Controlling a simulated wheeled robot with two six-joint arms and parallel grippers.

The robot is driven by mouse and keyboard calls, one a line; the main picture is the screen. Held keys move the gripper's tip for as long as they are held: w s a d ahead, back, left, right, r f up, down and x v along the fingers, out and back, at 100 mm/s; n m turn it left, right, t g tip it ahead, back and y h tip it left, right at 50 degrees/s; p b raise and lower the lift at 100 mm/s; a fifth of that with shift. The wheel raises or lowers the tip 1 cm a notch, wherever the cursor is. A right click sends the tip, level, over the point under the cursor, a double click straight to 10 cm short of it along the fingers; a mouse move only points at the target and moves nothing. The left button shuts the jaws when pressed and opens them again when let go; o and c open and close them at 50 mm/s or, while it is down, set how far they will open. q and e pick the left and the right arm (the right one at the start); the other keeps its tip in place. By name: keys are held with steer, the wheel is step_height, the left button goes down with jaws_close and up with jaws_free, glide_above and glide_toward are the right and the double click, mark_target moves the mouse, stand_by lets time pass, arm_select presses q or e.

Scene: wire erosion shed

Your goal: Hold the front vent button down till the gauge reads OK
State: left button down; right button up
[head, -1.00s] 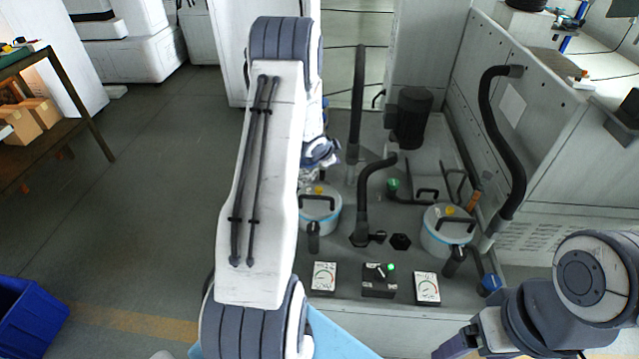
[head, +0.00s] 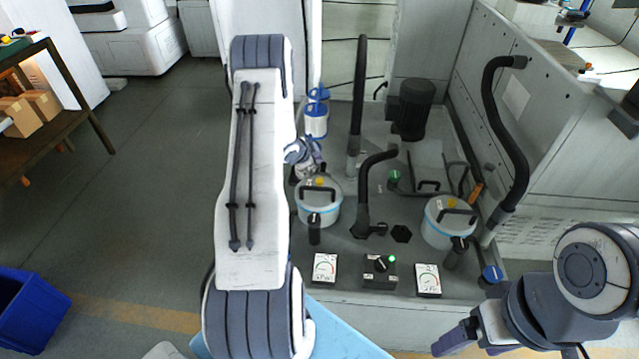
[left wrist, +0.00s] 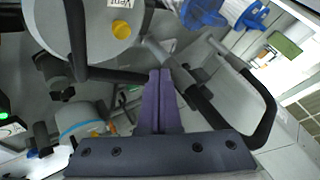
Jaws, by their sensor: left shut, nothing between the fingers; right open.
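A left pot (head: 319,208) and a right pot (head: 449,228) stand on the grey deck, each with a black handle and a yellow button on its lid. The left yellow button (head: 320,181) is just below my left gripper (head: 306,158); the right yellow button is (head: 451,203). In the left wrist view, a yellow button (left wrist: 122,29) sits near a "Vent" label. My left fingers (left wrist: 162,73) are shut and empty, apart from that button in the picture. Two white dial gauges (head: 324,267) and (head: 428,279) lie in front; their readings are too small to read. My right gripper (head: 452,342) is at the bottom edge.
A black box with a knob and green lamp (head: 380,270) sits between the gauges. Bent black hoses (head: 367,185) and (head: 507,140) rise from the deck. A black motor (head: 414,108) and blue-white cylinders (head: 316,117) stand behind. A blue bin (head: 30,312) is at the far left.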

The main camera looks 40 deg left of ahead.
mark_target(317, 183)
arm_select(q)
step_height(317, 183, down, 7)
steer(key=b, duration=0.4)
steer(key=shift+r+b, duration=0.2)
steer(key=shift+b, duration=0.15)
arm_select(e)
step_height(317, 183, down, 6)
steer(key=shift+r, duration=0.25)
arm_select(q)
steer(key=shift+f, duration=0.15)
arm_select(e)
steer(key=shift+f, duration=0.1)
stand_by(0.7)
arm_select(q)
steer(key=shift+f+b, duration=0.3)
steer(key=shift+b, duration=0.05)
arm_select(e)
steer(key=shift+f, duration=0.25)
arm_select(q)
steer(key=shift+f+b, duration=0.45)
steer(key=shift+f, duration=0.1)
arm_select(e)
steer(key=shift+f, duration=0.4)
stand_by(2.0)
